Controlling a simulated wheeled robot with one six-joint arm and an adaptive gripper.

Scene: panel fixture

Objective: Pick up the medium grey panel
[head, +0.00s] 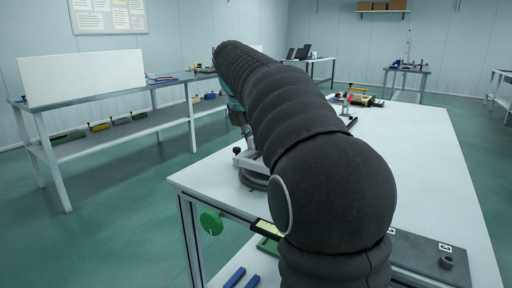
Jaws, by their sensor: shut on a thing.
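My arm, in a black ribbed sleeve, runs from the lower middle up and away to the left. Its far end points away from the camera, and my gripper is hidden, so I cannot see its jaws or anything in them. No medium grey panel can be made out for sure. A large pale, almost white panel (82,78) stands upright on the left bench. A dark grey flat plate (425,254) with small white marked tags and a round knob lies at the near right of the white table, partly behind my arm.
The white table (425,165) is largely clear right of my arm. Blue bars (235,277) lie low in front. The left bench (125,93) has a lower shelf with bins. Green floor (130,200) lies between.

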